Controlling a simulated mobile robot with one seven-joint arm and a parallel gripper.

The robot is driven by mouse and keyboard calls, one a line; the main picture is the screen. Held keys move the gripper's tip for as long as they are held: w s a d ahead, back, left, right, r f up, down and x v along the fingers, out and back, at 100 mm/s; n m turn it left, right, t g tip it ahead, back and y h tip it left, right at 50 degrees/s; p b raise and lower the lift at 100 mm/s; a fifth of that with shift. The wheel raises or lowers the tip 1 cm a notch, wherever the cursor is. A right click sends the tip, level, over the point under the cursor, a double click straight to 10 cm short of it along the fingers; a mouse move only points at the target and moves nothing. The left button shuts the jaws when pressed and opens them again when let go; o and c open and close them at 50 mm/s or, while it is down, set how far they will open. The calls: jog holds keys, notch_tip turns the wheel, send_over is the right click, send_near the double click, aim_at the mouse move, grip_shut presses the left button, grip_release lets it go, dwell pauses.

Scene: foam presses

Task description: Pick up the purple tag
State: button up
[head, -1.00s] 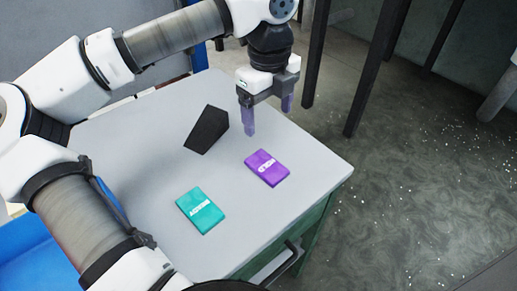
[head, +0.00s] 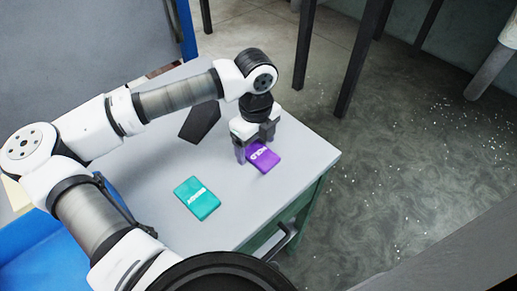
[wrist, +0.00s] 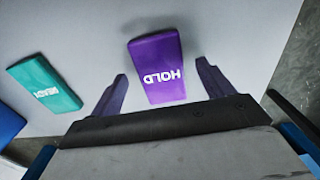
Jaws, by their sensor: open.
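The purple tag (head: 266,160), marked HOLD, lies flat on the grey tabletop near its right edge. My gripper (head: 254,147) is down over the tag's far end, pointing at the table, and partly hides it in the head view. In the wrist view the purple tag (wrist: 157,65) shows between the two spread fingers of my gripper (wrist: 161,72). There is a gap on each side, and nothing is held. I cannot tell the exact height of the fingertips over the table.
A teal tag (head: 197,199) marked READY lies to the left of the purple one; it also shows in the wrist view (wrist: 45,84). A black wedge-shaped block (head: 199,122) stands behind, partly under my arm. The tabletop (head: 300,160) ends just right of the purple tag.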

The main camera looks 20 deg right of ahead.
jog(key=shift+f, duration=0.55)
jog(key=c, duration=1.1)
jog(key=shift+r, duration=0.15)
